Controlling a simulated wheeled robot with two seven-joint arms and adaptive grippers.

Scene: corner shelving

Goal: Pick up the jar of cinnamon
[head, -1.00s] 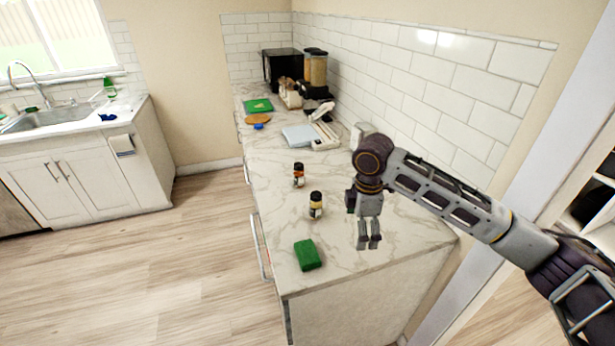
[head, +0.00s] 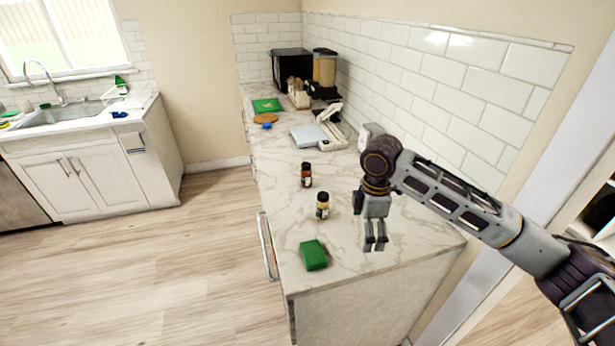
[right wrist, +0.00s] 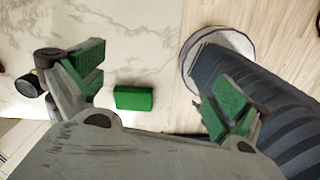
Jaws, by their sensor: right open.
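Two small spice jars with dark lids stand upright on the counter. The farther jar (head: 306,175) has reddish-brown contents; the nearer jar (head: 323,206) looks yellowish with a dark label. The labels are too small to read, so I cannot tell for sure which is cinnamon. My right gripper (head: 375,244) is open and empty, pointing down over the counter to the right of the nearer jar. In the right wrist view its green-padded fingers (right wrist: 158,90) are wide apart, and a dark-lidded jar (right wrist: 34,82) shows outside the left finger. My left gripper is not in view.
A green sponge (head: 313,255) lies near the counter's front edge, also in the right wrist view (right wrist: 133,98). A white scale-like appliance (head: 308,136), a green board (head: 267,105) and a black appliance (head: 292,70) stand farther back. A tiled wall (head: 450,85) bounds the right side.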

